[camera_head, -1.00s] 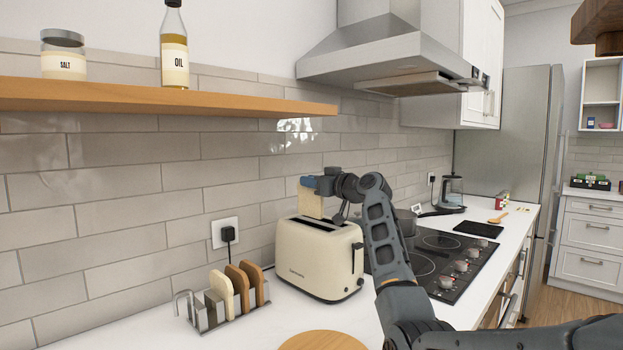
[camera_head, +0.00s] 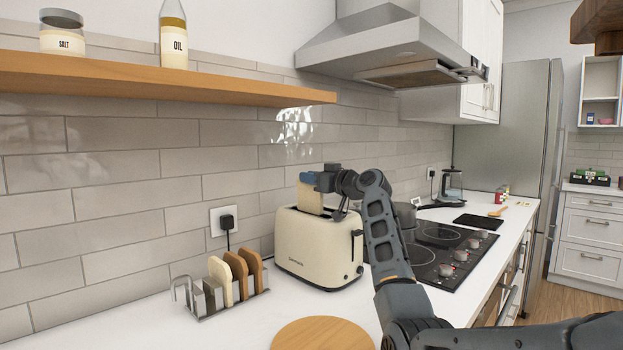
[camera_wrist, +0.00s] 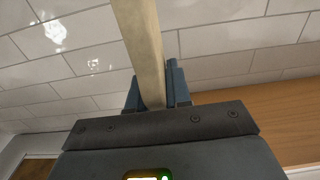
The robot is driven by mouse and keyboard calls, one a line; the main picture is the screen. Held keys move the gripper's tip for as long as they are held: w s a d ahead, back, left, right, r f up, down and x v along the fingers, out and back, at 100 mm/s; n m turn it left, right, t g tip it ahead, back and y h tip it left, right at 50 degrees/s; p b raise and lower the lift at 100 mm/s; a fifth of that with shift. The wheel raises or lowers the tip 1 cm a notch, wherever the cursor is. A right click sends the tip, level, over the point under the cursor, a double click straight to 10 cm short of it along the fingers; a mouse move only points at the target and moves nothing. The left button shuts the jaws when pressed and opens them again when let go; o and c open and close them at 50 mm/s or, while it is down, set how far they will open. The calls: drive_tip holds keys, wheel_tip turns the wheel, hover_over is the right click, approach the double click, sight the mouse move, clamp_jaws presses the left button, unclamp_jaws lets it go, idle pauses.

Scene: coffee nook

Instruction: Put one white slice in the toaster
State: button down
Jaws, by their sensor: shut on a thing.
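My gripper (camera_head: 311,179) is shut on a white slice (camera_head: 309,198) and holds it upright over the top of the cream toaster (camera_head: 312,255). The slice's lower edge is at the toaster's top; I cannot tell whether it has entered a slot. In the wrist view the held slice (camera_wrist: 142,45) shows edge-on between the fingers (camera_wrist: 152,92). Another white slice (camera_head: 220,280) stands in the metal rack (camera_head: 196,303) left of the toaster, with two brown slices (camera_head: 237,275) beside it.
A round wooden board (camera_head: 322,335) lies on the counter in front of the toaster. The black hob (camera_head: 440,255) with a pot lies to the right. A wooden shelf (camera_head: 150,82) with a salt jar (camera_head: 62,35) and an oil bottle (camera_head: 173,38) hangs above.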

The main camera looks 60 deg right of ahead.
wheel_tip(320, 180, down, 2)
drive_tip(key=shift+f, duration=0.15)
drive_tip(key=c, duration=1)
unclamp_jaws()
drive_tip(key=s, duration=0.2)
drive_tip(key=s+a+r, duration=0.1)
drive_tip(key=s, duration=0.2)
drive_tip(key=s+a+r+b, duration=0.1)
drive_tip(key=s, duration=0.1)
drive_tip(key=shift+s, duration=0.3)
drive_tip(key=shift+r, duration=0.1)
